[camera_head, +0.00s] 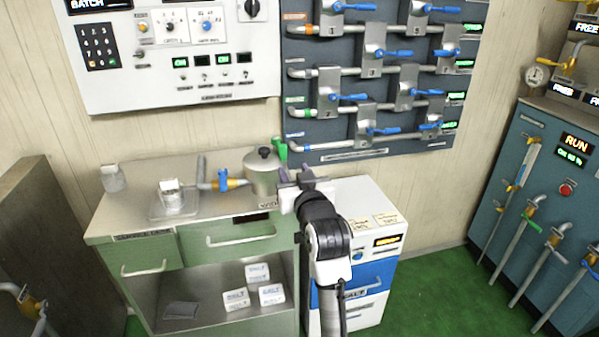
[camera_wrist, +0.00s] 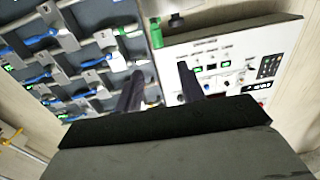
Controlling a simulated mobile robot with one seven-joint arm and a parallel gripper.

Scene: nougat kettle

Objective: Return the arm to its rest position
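My arm reaches up from the bottom centre of the head view, with its black and white links over the front right of the green cabinet. My gripper (camera_head: 297,176) is at its far end, beside the steel kettle (camera_head: 263,172) and its green handle (camera_head: 281,149). In the wrist view, the two dark fingers of my gripper (camera_wrist: 160,80) stand apart with nothing visible between them. The green handle (camera_wrist: 156,33) shows beyond the fingertips. I cannot tell whether the gripper touches the kettle.
The green cabinet (camera_head: 215,243) carries a scale with a white-topped container (camera_head: 170,193). Several salt packets (camera_head: 257,273) lie on its lower shelf. A blue and white unit (camera_head: 372,255) stands close right of my arm. A valve panel (camera_head: 340,100) is behind. Green floor is free at right.

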